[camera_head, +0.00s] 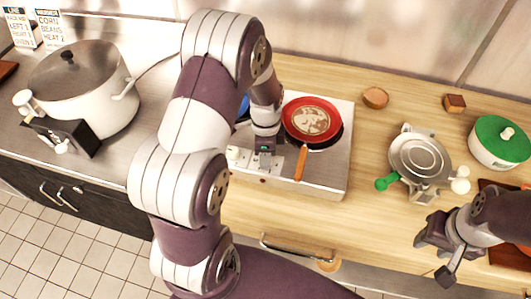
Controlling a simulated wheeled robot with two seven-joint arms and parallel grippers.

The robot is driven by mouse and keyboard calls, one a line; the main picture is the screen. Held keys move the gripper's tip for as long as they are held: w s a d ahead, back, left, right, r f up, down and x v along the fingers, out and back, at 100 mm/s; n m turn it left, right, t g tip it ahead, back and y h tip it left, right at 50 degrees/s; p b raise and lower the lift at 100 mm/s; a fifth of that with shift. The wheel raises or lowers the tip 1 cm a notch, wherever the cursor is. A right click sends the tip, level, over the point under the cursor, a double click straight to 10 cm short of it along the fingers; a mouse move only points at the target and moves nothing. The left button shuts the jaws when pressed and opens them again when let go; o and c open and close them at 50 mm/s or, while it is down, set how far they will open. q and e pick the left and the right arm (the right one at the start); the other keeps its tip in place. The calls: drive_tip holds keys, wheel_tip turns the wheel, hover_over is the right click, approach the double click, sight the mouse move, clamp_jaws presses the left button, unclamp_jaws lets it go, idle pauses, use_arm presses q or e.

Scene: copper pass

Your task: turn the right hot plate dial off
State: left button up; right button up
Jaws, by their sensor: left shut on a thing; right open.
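The hot plate (331,183) is a pale metal unit on the wooden counter. A red pan (313,117) with an orange handle sits on its right side. A small part of something blue shows on its left side, behind my arm. My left gripper (262,158) is at the front of the hot plate, left of the pan handle, and shut on the right hot plate dial, which it mostly hides. The dial's turn position cannot be read. My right gripper (437,252) is open and empty, in front of the counter's right part.
A large white pot (108,108) with a grey lid stands at the left, behind a black box with white knobs. A metal device (420,160) with a green handle and a green-lidded pot (499,143) stand at the right. Small brown items lie behind.

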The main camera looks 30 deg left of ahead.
use_arm(q)
drive_tip(key=shift+w+r+m, duration=0.1)
drive_tip(key=shift+w+m, duration=0.05)
drive_tip(key=shift+m, duration=0.35)
drive_tip(key=o, duration=1)
drive_tip(key=shift+o, duration=0.2)
drive_tip(key=r, duration=0.3)
drive_tip(key=r+b, duration=0.1)
drive_tip(key=r, duration=0.4)
drive_tip(key=shift+w+a+r+b, duration=0.1)
drive_tip(key=shift+w+r+b, duration=0.2)
drive_tip(key=shift+r, duration=0.1)
wheel_tip(320, 180, up, 4)
drive_tip(key=shift+f+p, duration=0.1)
drive_tip(key=shift+p, duration=0.3)
